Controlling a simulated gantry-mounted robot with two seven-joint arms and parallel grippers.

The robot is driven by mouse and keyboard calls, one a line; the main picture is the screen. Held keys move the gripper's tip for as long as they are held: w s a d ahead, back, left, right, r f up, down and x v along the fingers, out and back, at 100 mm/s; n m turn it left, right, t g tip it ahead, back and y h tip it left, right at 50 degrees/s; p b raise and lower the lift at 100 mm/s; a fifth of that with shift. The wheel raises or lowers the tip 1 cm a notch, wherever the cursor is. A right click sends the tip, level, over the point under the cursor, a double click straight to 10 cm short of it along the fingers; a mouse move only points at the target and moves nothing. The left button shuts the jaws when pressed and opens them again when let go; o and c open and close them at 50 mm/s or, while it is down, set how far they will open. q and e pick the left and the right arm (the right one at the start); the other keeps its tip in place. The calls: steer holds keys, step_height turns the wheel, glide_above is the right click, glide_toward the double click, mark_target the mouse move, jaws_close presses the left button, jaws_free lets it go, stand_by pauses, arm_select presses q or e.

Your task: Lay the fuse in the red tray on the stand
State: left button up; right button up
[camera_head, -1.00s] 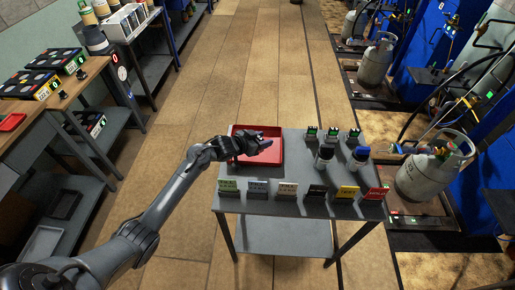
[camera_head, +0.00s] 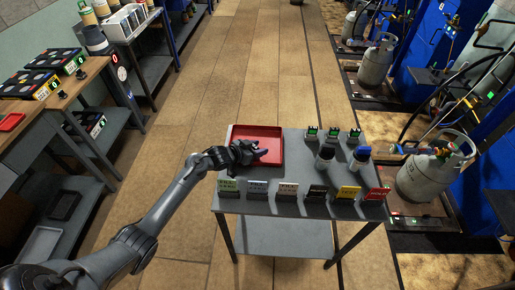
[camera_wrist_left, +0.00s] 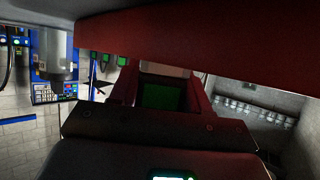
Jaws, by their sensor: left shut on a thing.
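The red tray (camera_head: 258,132) lies on the back left of the grey stand (camera_head: 299,168). My left gripper (camera_head: 263,153) is over the tray's front part in the head view. Whether it touches the tray cannot be told. In the left wrist view a small dark item with a green face, apparently the fuse (camera_wrist_left: 160,96), shows between the fingers, and the gripper is shut on it. The fuse cannot be made out in the head view. The tray's dark red surface (camera_wrist_left: 200,45) fills the upper part of the wrist view. My right gripper is not in view.
Several coloured cards (camera_head: 287,191) stand along the stand's front edge. Two dark jars (camera_head: 325,158), one blue-topped (camera_head: 361,154), and small green-lit devices (camera_head: 333,133) stand right of the tray. A grey gas cylinder (camera_head: 425,178) is beyond the stand's right side.

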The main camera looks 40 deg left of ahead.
arm_select(q)
steer(key=shift+f, duration=0.2)
steer(key=o, duration=1)
steer(key=shift+o, duration=0.2)
steer(key=shift+r, duration=0.15)
steer(key=shift+s+r, duration=0.1)
steer(key=p+v, duration=0.2)
steer(key=v, duration=0.9)
steer(key=shift+s+r+p, duration=0.15)
steer(key=shift+s+p, duration=0.15)
steer(key=shift+s, duration=0.1)
